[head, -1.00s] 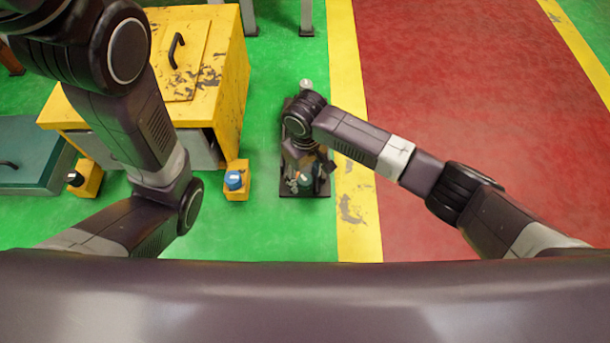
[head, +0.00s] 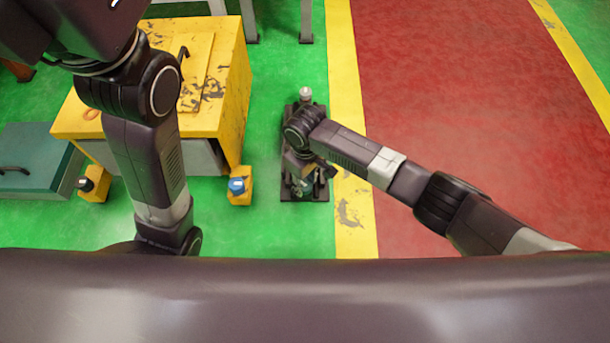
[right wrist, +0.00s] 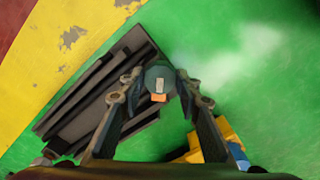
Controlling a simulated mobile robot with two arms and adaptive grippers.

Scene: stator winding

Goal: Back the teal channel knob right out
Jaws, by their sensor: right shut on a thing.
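The teal knob (right wrist: 157,77) shows in the right wrist view as a dark teal round top with a pale mark and an orange mark. My right gripper (right wrist: 159,84) is shut on it, one finger on each side. In the head view my right gripper (head: 303,181) is over the near end of a dark floor stand (head: 318,192), and it hides most of the knob there. I cannot tell how far the knob is out of its seat. My left arm is raised at the left, and its gripper is not in view.
A pale-topped post (head: 305,93) is at the stand's far end. A yellow block with a blue knob (head: 237,185) stands left of it. A yellow cabinet (head: 215,75), a teal case (head: 35,160) and another yellow block (head: 97,188) are farther left. Red floor (head: 470,110) at right is clear.

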